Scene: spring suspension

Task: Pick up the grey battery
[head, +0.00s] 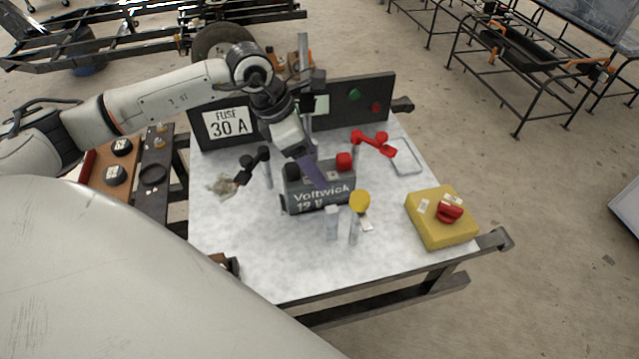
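The grey battery (318,197), lettered "Voltwick 12 V", stands upright on the middle of the white worktop (255,265). It has a red terminal cap at its top right and a dark one at its top left. My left arm reaches in from the left, and my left gripper (311,172) points down at the battery's top, between the two caps. A purple strip shows at the gripper's end, over the battery top. The fingers overlap it and are too small to tell whether they are open, shut or touching. My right gripper is not in view.
A black clamp (252,165) stands left of the battery and a red one (374,143) behind right. A yellow-topped post (359,203) stands close in front. A yellow box (440,217) sits at right. A dark panel (376,98) with a "FUSE 30 A" sign (229,123) stands behind.

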